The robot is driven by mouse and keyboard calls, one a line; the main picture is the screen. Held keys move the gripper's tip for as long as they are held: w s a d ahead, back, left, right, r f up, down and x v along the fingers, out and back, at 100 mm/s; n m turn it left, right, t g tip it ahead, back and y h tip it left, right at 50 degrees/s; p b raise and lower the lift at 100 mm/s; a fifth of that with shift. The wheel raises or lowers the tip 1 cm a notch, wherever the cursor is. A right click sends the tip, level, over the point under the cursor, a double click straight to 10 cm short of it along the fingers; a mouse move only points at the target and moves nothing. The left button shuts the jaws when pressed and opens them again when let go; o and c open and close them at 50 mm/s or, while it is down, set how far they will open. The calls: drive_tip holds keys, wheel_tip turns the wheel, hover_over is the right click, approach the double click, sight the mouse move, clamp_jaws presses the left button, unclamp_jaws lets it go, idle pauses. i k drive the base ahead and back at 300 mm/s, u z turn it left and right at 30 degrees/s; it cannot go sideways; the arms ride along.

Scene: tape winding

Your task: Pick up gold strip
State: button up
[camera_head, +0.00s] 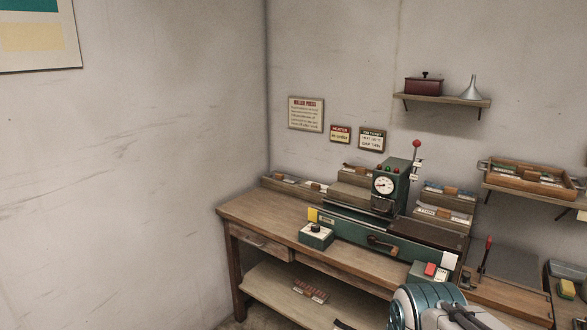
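I cannot make out a gold strip for certain. A small yellow piece (312,215) shows at the left end of the green press (352,231) on the wooden bench (262,212); I cannot tell whether it is a strip or a label. Several small strips or bars lie on the stepped racks (443,213) at the press's right, too small to tell apart. Part of my arm, blue and white, shows at the bottom right in front of the bench. My gripper's fingers are not in view.
A red-knobbed lever (487,258) rises at right. Wall shelves hold a red box (424,86), a funnel (471,88) and a wooden tray (528,189).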

sight(364, 171)
drive_tip(key=u, duration=0.65)
drive_tip(key=i, duration=2.2)
drive_tip(key=z, duration=1.2)
drive_tip(key=i, duration=0.55)
drive_tip(key=z, duration=0.65)
